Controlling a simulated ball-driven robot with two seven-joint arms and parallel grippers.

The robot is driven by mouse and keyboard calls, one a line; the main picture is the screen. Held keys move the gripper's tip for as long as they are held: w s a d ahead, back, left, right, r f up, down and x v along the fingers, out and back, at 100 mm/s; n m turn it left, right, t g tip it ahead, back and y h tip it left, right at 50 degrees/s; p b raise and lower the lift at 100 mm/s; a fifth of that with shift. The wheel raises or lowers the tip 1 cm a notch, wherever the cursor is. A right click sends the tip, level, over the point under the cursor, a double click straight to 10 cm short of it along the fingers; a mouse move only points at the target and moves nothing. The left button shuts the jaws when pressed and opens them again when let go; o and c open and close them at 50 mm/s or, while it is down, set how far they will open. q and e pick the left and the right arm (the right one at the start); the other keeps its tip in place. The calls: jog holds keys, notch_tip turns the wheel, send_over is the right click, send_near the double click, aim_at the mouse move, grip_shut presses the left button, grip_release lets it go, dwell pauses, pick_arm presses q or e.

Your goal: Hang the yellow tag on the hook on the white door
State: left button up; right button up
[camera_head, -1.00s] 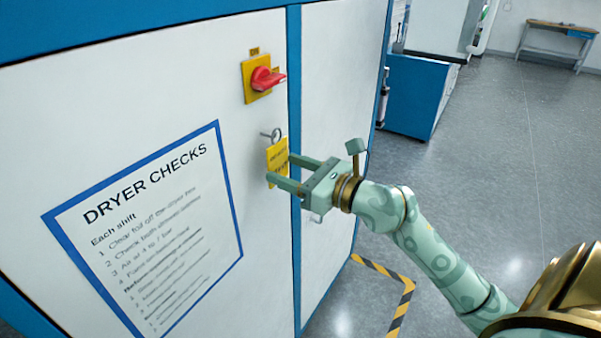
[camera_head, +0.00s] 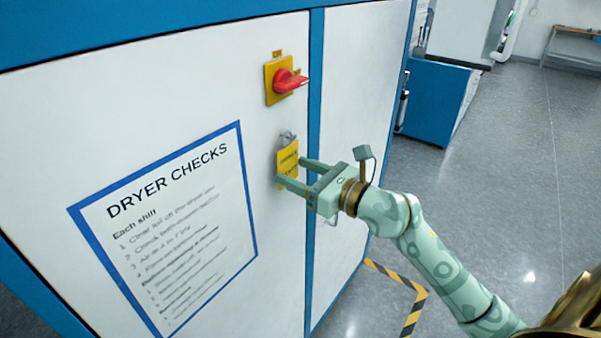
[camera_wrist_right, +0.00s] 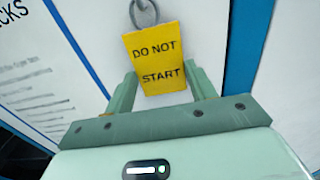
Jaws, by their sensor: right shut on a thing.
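The yellow tag (camera_head: 288,157) reads "DO NOT START" in the right wrist view (camera_wrist_right: 155,62). It hangs upright close to the white door (camera_head: 225,95), with a grey metal ring (camera_wrist_right: 145,13) at its top. In the head view the ring overlaps the place of the door hook (camera_head: 287,137), below the red switch. I cannot tell whether the ring is around the hook or only in front of it. My right gripper (camera_head: 290,170) is shut on the lower part of the tag, one finger on each side. My left gripper is not in view.
A red switch (camera_head: 289,81) on a yellow plate sticks out above the tag. A blue-framed "DRYER CHECKS" sign (camera_head: 175,225) is on the door at left. A blue cabinet (camera_head: 432,102) stands behind at right.

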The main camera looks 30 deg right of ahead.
jog(key=o, duration=1)
jog(key=shift+o, duration=0.2)
jog(key=shift+s+d+f, duration=0.1)
jog(key=shift+s+d, duration=0.15)
jog(key=shift+s, duration=0.25)
jog(key=b+v, duration=0.3)
jog(key=v, duration=1.2)
jog(key=shift+s, duration=0.1)
